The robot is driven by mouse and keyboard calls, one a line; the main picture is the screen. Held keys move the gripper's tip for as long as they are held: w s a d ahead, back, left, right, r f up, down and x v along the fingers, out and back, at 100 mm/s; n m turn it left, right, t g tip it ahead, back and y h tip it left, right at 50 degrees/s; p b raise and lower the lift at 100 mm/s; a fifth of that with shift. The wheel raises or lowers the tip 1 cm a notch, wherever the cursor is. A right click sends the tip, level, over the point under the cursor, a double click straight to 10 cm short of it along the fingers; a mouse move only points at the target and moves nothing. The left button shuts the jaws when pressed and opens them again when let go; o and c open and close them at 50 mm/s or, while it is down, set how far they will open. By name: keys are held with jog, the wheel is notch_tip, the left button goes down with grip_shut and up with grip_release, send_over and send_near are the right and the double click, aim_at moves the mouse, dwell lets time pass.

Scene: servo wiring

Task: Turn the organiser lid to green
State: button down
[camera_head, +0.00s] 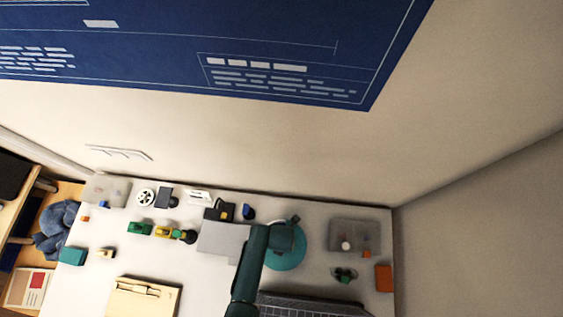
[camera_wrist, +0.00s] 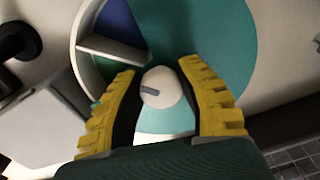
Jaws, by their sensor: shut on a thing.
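The round organiser with its teal lid (camera_head: 288,262) stands on the table right of centre, partly covered by my arm. In the wrist view the teal lid (camera_wrist: 220,45) fills the upper middle. A wedge-shaped opening at its upper left shows a blue compartment (camera_wrist: 122,24). My gripper (camera_wrist: 158,78), with yellow ridged fingers, is over the lid's centre. Its fingers are either side of the pale round knob (camera_wrist: 158,88), which has a grey pointer mark, and are shut on it.
A grey box (camera_head: 222,238) stands close left of the organiser. A clear tray (camera_head: 354,236) and an orange block (camera_head: 384,278) are to the right. A dark keyboard-like grid (camera_head: 310,305) lies in front. Several small parts line the back left.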

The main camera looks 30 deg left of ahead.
jog(key=shift+s+f, duration=0.1)
jog(key=shift+s, duration=0.05)
jog(key=c, duration=0.6)
grip_release()
jog(key=shift+c, duration=0.2)
notch_tip(320, 180, up, 12)
